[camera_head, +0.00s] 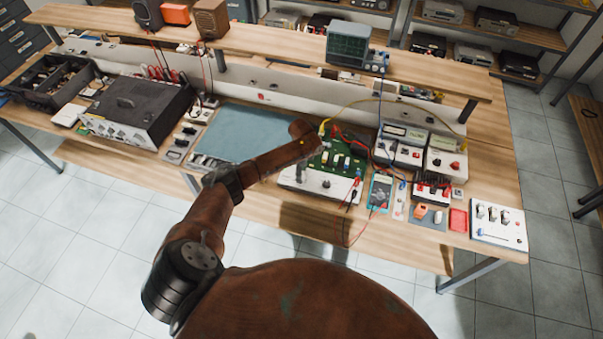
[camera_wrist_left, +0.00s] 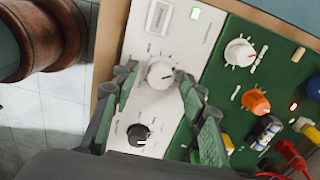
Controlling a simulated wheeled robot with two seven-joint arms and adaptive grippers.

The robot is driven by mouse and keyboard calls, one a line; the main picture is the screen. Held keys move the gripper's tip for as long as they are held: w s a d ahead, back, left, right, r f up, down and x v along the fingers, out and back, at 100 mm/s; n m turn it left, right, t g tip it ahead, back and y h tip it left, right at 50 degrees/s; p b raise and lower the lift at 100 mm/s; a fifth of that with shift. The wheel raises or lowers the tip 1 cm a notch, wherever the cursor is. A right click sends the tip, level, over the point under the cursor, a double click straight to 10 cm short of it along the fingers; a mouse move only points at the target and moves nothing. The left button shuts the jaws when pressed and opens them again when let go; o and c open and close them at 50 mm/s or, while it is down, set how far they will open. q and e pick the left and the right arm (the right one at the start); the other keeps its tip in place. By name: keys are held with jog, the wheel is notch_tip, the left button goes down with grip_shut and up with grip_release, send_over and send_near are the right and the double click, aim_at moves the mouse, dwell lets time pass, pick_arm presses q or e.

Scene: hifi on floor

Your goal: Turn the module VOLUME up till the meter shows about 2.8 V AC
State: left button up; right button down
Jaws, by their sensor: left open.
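The module is a green circuit board (camera_head: 338,160) with a white front panel (camera_head: 318,184) on the bench. In the left wrist view the panel carries a white knob (camera_wrist_left: 160,73) and a black knob (camera_wrist_left: 138,140); the labels are too small to read, so I cannot tell which is VOLUME. My left gripper (camera_wrist_left: 163,98) is open, its fingers on either side of the white panel knob; contact is unclear. In the head view the left gripper (camera_head: 301,174) is over the panel's left part. A teal meter (camera_head: 380,192) lies right of the module; its reading is illegible.
The board also has a white knob (camera_wrist_left: 239,52) and an orange knob (camera_wrist_left: 256,101) near my fingers. Red and black leads run between module and meter. Bench instruments (camera_head: 400,145) stand behind the meter. A teal mat (camera_head: 245,132) left of the module is mostly clear.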

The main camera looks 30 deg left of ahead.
pick_arm(q)
notch_tip(320, 180, up, 12)
jog(key=shift+f, duration=0.15)
dwell(0.6)
